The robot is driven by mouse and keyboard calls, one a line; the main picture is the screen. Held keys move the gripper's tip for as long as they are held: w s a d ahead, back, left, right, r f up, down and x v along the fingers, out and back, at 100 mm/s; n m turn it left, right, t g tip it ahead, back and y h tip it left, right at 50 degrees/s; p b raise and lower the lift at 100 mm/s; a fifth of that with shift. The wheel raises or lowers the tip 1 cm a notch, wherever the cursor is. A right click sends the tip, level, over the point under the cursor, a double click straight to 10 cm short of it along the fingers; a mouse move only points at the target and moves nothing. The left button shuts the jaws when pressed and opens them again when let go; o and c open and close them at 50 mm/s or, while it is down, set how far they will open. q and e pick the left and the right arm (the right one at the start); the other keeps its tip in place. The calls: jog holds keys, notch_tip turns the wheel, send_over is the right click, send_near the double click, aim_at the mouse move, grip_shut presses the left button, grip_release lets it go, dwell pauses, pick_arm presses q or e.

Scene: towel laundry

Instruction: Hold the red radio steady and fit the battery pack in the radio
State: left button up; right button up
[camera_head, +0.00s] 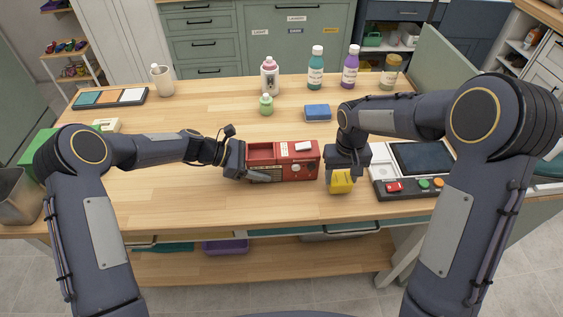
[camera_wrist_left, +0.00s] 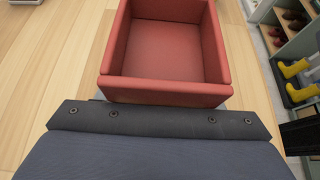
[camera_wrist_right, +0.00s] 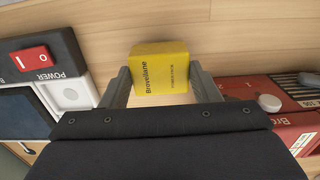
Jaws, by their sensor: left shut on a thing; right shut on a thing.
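The red radio (camera_head: 298,162) lies on the wooden table with an open, empty bay at its left part. My left gripper (camera_head: 250,170) is shut on the radio's left end. In the left wrist view the empty red bay (camera_wrist_left: 165,50) fills the top, and that gripper's fingertips are hidden. My right gripper (camera_head: 341,172) is shut on a yellow battery pack (camera_head: 341,182), to the right of the radio and apart from it. In the right wrist view the yellow pack (camera_wrist_right: 160,68) shows printed text and sits between the two fingers.
The table front by the radio is clear.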

pick_arm(q)
jog(key=shift+w, duration=0.1)
pick_arm(e)
jog(key=w+a+r, duration=0.1)
jog(key=a+r, duration=0.3)
jog(key=w+a+r+n, duration=0.1)
jog(key=a+r, duration=0.3)
jog(key=a, duration=0.1)
jog(key=w+a+r+n, duration=0.1)
jog(key=w+a+r, duration=0.1)
jog(key=a+r, duration=0.2)
jog(key=shift+a+r, duration=0.15)
jog(key=shift+r, duration=0.1)
notch_tip(320, 180, up, 2)
jog(key=m, duration=0.2)
send_over(262, 157)
jog(key=shift+w+f, duration=0.1)
jog(key=shift+f, duration=2.4)
jog(key=shift+f, duration=1.45)
jog(key=o, duration=1.2)
jog(key=shift+c, duration=0.2)
